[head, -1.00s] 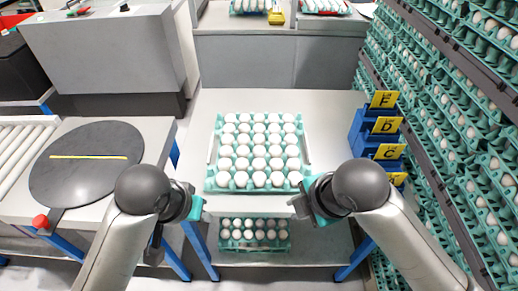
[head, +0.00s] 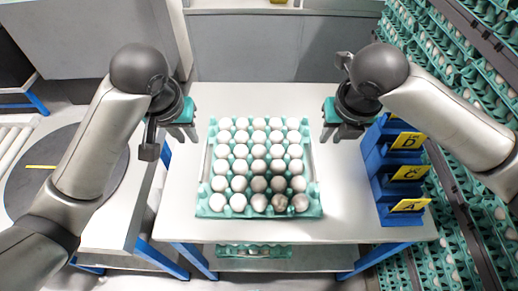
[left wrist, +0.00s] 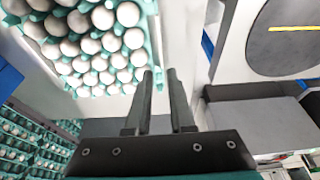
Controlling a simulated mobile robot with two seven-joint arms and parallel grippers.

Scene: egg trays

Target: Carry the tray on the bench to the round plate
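The teal tray (head: 204,211), filled with rows of pale eggs, lies flat on the pale bench (head: 345,205). It also shows at the upper left of the left wrist view (left wrist: 152,40). The dark grey round plate (head: 25,195) with a yellow strip is at the left, partly behind my left arm; it shows in the left wrist view too (left wrist: 285,55). My left gripper (head: 190,134) hovers left of the tray's far corner, apart from it, fingers parted and empty (left wrist: 160,76). My right gripper (head: 332,134) is near the far right corner, clear of the tray; its finger gap is unclear.
Blue bins (head: 385,165) with yellow letter cards stand along the bench's right edge. A rack of egg trays (head: 485,75) rises at the right. Another egg tray (head: 235,251) sits below the bench top. The bench behind the tray is clear.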

